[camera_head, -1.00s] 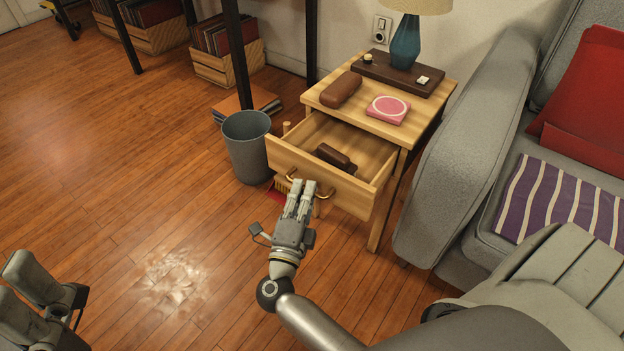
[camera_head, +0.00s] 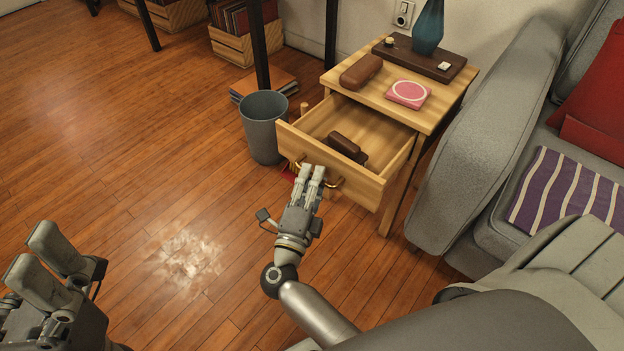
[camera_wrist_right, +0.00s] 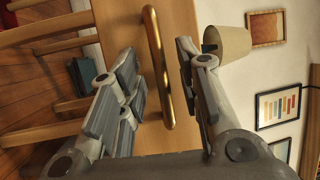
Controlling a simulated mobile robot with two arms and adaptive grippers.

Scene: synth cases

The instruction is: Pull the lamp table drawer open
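The wooden lamp table (camera_head: 450,100) has its drawer (camera_head: 385,181) pulled well out, with the inside showing. A dark brown object (camera_head: 345,146) lies in the drawer. The brass handle (camera_wrist_right: 158,70) is on the drawer front; it also shows in the head view (camera_head: 335,183), partly hidden by my fingers. My right gripper (camera_head: 311,172) is at the handle. In the right wrist view its fingers (camera_wrist_right: 160,80) stand open on both sides of the handle bar, with a gap showing on each side.
On the tabletop are a brown case (camera_head: 361,71), a pink coaster (camera_head: 408,94) and a dark tray (camera_head: 390,52) with a blue lamp (camera_head: 428,28). A grey bin (camera_head: 263,127) stands left of the drawer, a grey sofa (camera_head: 485,150) right. Floor in front is clear.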

